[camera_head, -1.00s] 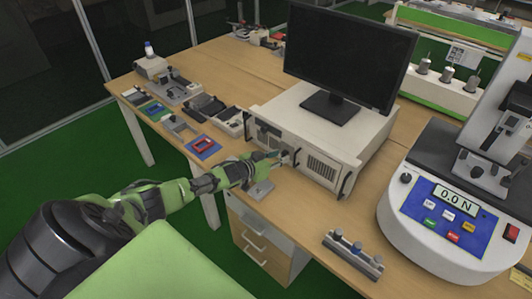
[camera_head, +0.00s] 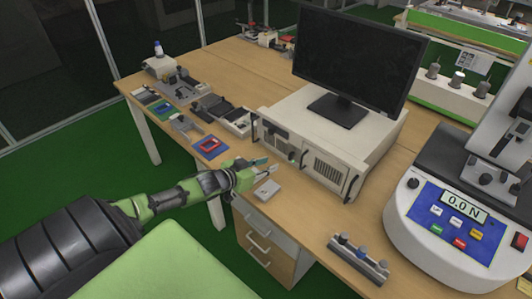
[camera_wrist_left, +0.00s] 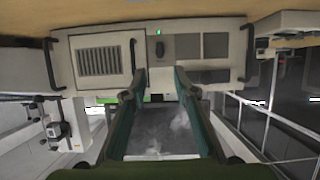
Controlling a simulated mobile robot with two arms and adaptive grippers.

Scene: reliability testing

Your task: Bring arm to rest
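My left arm comes in from the left in the head view. My left gripper (camera_head: 266,166) is open and empty, its fingertips apart, just in front of the white computer case (camera_head: 328,142). It is above the front edge of the table, near a small light grey block (camera_head: 267,189). In the left wrist view, the two fingers (camera_wrist_left: 160,75) stand apart with nothing between them. The case's front panel (camera_wrist_left: 190,50), with its grille and handles, shows beyond the fingertips, apart from them. My right gripper is out of view.
A black monitor (camera_head: 358,55) stands on the case. A force tester (camera_head: 455,215) reading 0.0 N stands at the right. A small rail with knobs (camera_head: 358,259) lies at the front edge. Several small devices and a blue tray with a red frame (camera_head: 209,146) line the table's left side.

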